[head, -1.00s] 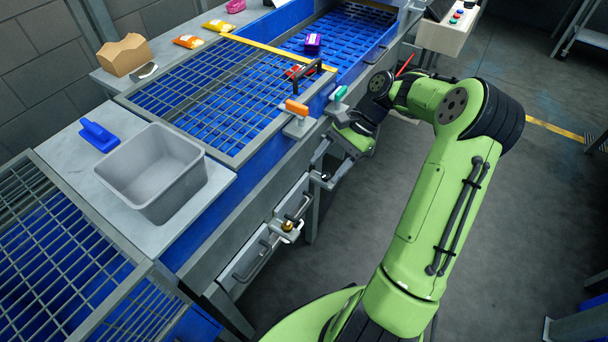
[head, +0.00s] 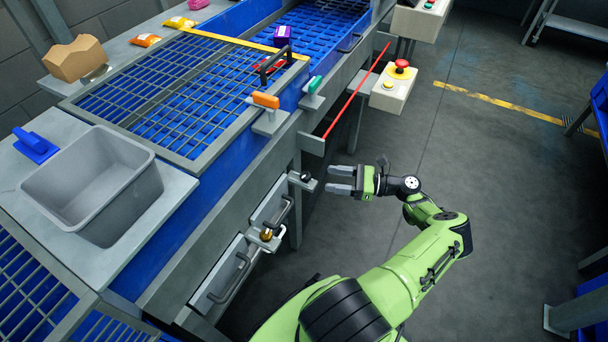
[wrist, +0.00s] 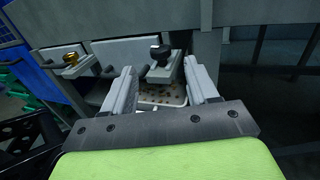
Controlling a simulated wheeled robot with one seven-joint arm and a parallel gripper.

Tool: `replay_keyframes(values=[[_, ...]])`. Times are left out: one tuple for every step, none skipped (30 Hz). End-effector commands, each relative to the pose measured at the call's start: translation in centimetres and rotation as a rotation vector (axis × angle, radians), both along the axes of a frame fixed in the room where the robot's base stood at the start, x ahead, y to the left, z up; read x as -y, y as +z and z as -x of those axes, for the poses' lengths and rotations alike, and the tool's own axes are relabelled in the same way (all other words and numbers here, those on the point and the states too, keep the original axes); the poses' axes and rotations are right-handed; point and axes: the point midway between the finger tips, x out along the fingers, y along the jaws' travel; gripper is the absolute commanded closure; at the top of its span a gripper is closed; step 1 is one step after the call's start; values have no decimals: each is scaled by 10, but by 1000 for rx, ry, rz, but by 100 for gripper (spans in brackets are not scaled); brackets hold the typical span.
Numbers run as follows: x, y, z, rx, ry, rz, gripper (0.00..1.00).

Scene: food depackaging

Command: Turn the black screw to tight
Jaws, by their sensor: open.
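The black screw (head: 305,176) stands on a small grey bracket on the side of the machine frame, right of the drawers. In the wrist view the black screw (wrist: 160,52) shows upright on its bracket, ahead of and between my fingers. My gripper (head: 341,180) is open and empty, a short way right of the screw, with its fingers pointing at it. In the wrist view my gripper (wrist: 163,85) has its two grey fingers spread apart, and they do not touch the screw.
A brass-coloured knob (head: 266,234) sits on another bracket near the drawer handles (head: 232,278). Orange (head: 265,100) and green (head: 315,84) handles stand above on the machine edge. A control box with a red button (head: 402,67) is at upper right. The floor right of my arm is clear.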

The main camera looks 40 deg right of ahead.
Motion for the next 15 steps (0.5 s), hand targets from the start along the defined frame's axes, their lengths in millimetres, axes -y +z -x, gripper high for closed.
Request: replay_keyframes(values=[[-10, 0, -10, -4, 8, 0, 41], [-14, 1, -16, -2, 9, 1, 41], [-20, 1, -24, -1, 7, 0, 41], [-25, 0, -30, -3, 8, -1, 41], [-29, 0, -36, -2, 7, 0, 41], [-35, 0, -43, -1, 7, 0, 41], [-39, 0, -48, -1, 6, 1, 41], [-43, 0, -53, -1, 6, 0, 41], [-46, 0, -58, -1, 4, 1, 41], [-49, 0, -61, 0, 5, 1, 41], [-51, 0, -64, 0, 3, 1, 41], [-53, 0, -67, 1, 3, 1, 41], [-54, 0, -69, 1, 2, 1, 41], [-55, 0, -70, 1, 1, 1, 41], [-56, 0, -71, 0, 1, 1, 41]])
